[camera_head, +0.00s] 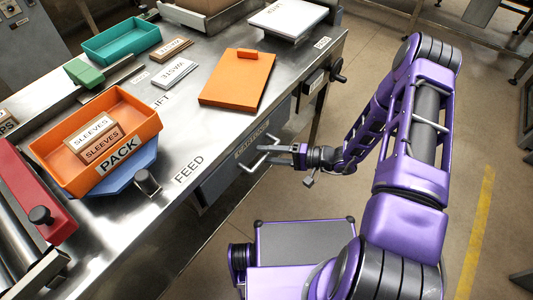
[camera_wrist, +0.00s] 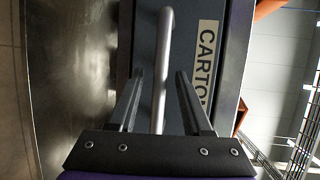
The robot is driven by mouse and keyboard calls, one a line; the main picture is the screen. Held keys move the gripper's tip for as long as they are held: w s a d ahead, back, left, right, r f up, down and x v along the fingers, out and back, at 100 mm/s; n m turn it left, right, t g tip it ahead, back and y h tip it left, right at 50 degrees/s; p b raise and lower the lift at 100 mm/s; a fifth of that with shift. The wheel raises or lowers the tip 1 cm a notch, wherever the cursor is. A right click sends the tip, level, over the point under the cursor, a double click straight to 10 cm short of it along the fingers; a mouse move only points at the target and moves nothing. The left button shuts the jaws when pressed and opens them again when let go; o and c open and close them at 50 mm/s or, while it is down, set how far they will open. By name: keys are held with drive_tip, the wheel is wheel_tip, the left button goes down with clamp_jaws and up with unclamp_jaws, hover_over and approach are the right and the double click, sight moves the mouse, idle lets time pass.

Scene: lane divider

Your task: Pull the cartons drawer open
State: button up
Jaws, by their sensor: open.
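The cartons drawer (camera_head: 222,176) is a dark blue-grey front under the steel bench, and it looks shut. Its CARTONS label shows in the wrist view (camera_wrist: 206,62), partly cut off by a finger. A pale bar handle (camera_head: 249,164) stands out from the front; it also shows in the wrist view (camera_wrist: 164,50). My gripper (camera_head: 278,156) is at the handle, with its fingers pointing at the drawer. In the wrist view my open fingers (camera_wrist: 159,76) lie on either side of the bar, with gaps on both sides. How deep the bar sits between them is unclear.
A black crank (camera_head: 338,72) juts from the bench end.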

drive_tip(key=shift+a, duration=0.2)
drive_tip(key=shift+c, duration=0.2)
clamp_jaws()
drive_tip(key=shift+d, duration=0.1)
idle(1.1)
